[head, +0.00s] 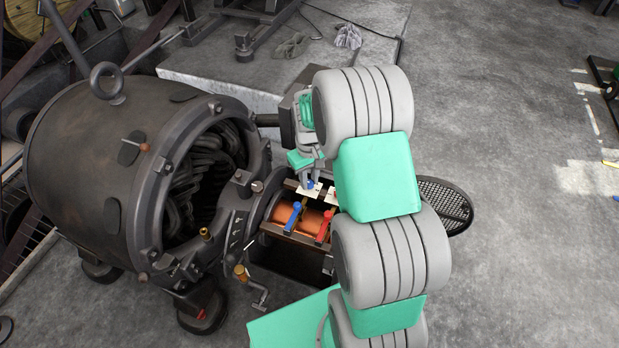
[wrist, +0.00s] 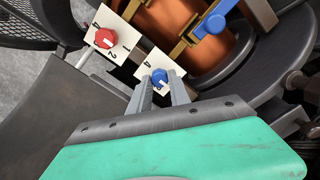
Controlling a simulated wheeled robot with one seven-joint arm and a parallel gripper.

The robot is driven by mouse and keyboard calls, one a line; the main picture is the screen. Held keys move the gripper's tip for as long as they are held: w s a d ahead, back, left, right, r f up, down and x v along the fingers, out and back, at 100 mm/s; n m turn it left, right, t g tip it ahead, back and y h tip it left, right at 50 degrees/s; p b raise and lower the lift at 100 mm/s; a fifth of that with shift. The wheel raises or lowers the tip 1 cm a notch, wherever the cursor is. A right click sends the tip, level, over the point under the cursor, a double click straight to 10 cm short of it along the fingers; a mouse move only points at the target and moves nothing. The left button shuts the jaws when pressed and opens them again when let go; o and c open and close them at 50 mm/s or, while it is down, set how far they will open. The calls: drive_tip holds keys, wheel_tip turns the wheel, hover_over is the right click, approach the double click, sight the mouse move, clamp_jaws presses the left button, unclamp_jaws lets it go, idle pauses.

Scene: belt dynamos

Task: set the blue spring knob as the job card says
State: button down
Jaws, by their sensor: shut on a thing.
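The blue spring knob (wrist: 160,77) sits on a white dial plate (wrist: 146,70) in the wrist view, where a digit 4 shows at the plate's upper left. My gripper (wrist: 161,86) is shut on the knob, with its two fingers on either side of it. In the head view my gripper (head: 313,180) reaches down to the blue knob (head: 311,184) beside the copper coil. The fingers hide part of the dial, and I cannot read the knob's setting. I cannot make out a job card in either view.
A red knob (wrist: 105,38) on a numbered white plate is beside the blue one. A blue lever (head: 293,217) and a red lever (head: 324,227) cross the copper cylinder (head: 284,213). The large dark dynamo housing (head: 80,150) stands left. Open concrete floor (head: 500,130) lies right.

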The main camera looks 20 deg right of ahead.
sight(309, 182)
drive_tip(key=c, duration=1.2)
unclamp_jaws()
wheel_tip(309, 182, up, 8)
drive_tip(key=shift+f+p, duration=0.1)
drive_tip(key=shift+p, duration=0.85)
